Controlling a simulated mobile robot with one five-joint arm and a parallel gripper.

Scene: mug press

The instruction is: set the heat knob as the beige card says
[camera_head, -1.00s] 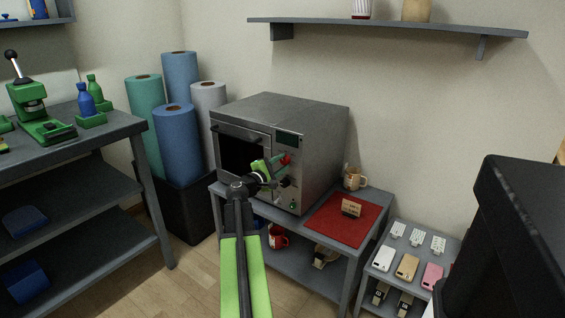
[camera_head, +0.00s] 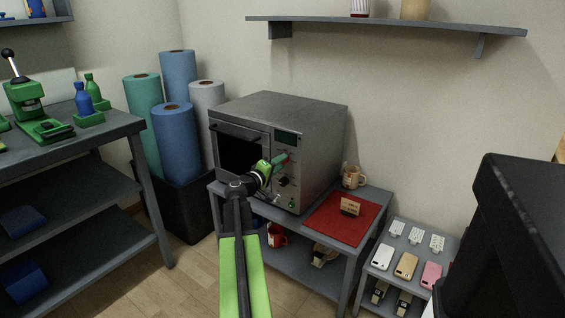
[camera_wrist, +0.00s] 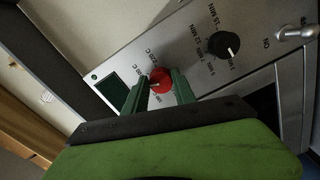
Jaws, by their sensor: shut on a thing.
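The heat knob (camera_wrist: 160,82) is red and sits on the oven's front panel, with temperature marks around it that are partly hidden. My gripper (camera_wrist: 159,92) is shut on this knob, one green finger on each side. In the head view my gripper (camera_head: 275,163) reaches the panel below the small display, and the knob is mostly hidden there. The beige card (camera_head: 350,206) stands on the red mat (camera_head: 340,222) to the right of the oven; its writing is too small to read.
The grey oven (camera_head: 300,110) stands on a grey table. A black knob (camera_wrist: 228,44) with minute marks and a metal switch (camera_wrist: 296,33) are on the same panel. A beige mug (camera_head: 352,177) stands behind the mat. Fabric rolls (camera_head: 177,145) stand left of the oven.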

